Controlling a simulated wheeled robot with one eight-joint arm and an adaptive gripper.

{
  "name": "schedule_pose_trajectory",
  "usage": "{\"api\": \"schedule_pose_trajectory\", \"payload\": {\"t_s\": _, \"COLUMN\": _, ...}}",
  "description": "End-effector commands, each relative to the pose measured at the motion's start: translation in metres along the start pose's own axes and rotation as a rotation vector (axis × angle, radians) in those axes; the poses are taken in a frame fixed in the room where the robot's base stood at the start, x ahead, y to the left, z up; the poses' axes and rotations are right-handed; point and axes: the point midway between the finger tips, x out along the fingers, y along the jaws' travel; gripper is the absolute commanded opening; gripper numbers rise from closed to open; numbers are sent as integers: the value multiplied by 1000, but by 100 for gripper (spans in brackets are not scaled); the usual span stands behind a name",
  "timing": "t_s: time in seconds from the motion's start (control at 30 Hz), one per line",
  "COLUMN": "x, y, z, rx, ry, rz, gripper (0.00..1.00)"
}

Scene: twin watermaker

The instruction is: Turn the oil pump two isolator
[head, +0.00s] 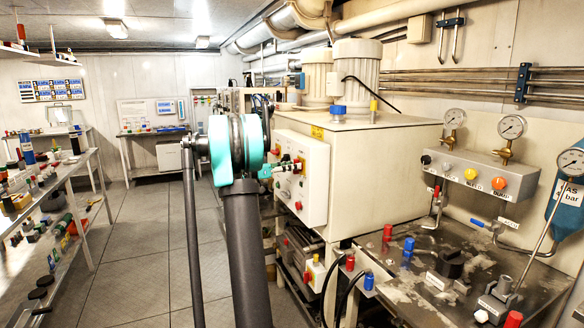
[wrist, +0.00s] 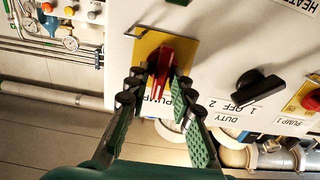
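A red isolator handle (wrist: 163,72) on a yellow plate (wrist: 150,47) is in the middle of the wrist view. The label below it is partly hidden; only part of "PUMP" shows, upside down, so I cannot read its number. My gripper (wrist: 160,85) is open, with its fingertips on either side of the red handle, close to the panel. Whether a fingertip touches the handle is unclear. In the head view my gripper (head: 284,168) is at the white control panel (head: 314,185) and covers part of it.
A black duty switch (wrist: 257,88) and another red switch on yellow (wrist: 311,101), labelled PUMP 1, are to the right on the panel. Pipes (wrist: 270,158) run below it.

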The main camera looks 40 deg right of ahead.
Motion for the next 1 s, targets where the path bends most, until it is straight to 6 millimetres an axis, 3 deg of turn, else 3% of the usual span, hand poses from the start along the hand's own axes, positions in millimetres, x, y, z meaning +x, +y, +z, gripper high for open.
{"api": "schedule_pose_trajectory", "payload": {"t_s": 0.17, "x": 0, "y": 0, "z": 0, "rx": 0, "ry": 0, "rz": 0, "gripper": 0}}
{"api": "schedule_pose_trajectory", "payload": {"t_s": 0.63, "x": 0, "y": 0, "z": 0, "rx": -58, "ry": 0, "rz": 0, "gripper": 0}}
{"api": "schedule_pose_trajectory", "payload": {"t_s": 1.0, "x": -1, "y": -3, "z": 1, "rx": -336, "ry": -1, "rz": 0, "gripper": 0}}
